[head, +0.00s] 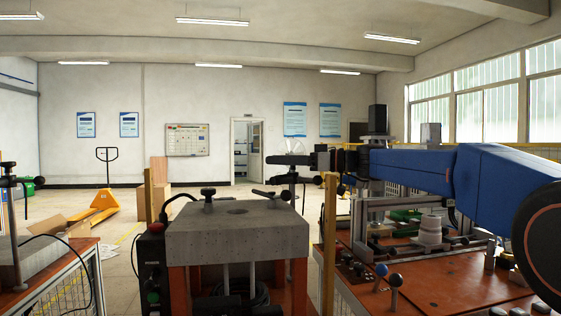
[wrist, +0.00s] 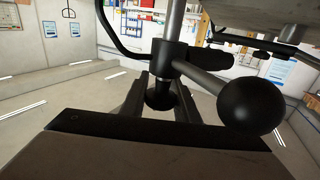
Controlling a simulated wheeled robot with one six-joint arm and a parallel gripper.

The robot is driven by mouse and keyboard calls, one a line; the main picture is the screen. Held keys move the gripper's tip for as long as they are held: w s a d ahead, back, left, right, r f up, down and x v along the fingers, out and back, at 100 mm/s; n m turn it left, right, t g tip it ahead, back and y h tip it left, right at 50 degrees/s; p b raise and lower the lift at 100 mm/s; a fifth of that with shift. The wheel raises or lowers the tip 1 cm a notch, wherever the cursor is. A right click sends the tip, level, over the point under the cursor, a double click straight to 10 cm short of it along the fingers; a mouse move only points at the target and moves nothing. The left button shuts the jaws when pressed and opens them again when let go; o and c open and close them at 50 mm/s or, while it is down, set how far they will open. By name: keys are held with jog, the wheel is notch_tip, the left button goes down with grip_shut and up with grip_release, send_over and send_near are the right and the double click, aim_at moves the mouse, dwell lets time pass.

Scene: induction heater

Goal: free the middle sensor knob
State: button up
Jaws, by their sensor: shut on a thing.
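The middle sensor stands as a thin upright post (head: 292,186) just beyond the grey block, with a short side arm ending in a black ball (head: 318,180). My gripper (head: 284,160) reaches in level from the right at the top of this post. In the wrist view, which is upside down, my gripper (wrist: 160,82) has its two fingers on either side of the dark sensor knob (wrist: 160,96) at the end of the post. It is shut on the knob. The side arm's ball (wrist: 252,105) is close beside the fingers, apart from them. The knob's detail is hidden in the head view.
A grey heater block (head: 237,240) with a black knob (head: 208,192) is in front. An orange bench (head: 450,280) with several fittings is on the right under my arm. Another sensor post (head: 14,210) stands at the left edge. Yellow posts (head: 330,230) flank the block.

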jog(key=shift+s+n+g, duration=0.15)
jog(key=shift+n+g, duration=0.25)
jog(key=shift+g, duration=0.3)
jog(key=o, duration=1)
jog(key=shift+c, duration=0.2)
jog(key=s+d, duration=0.1)
jog(key=d, duration=1.6)
jog(key=shift+s+d, duration=0.2)
jog(key=shift+s, duration=0.15)
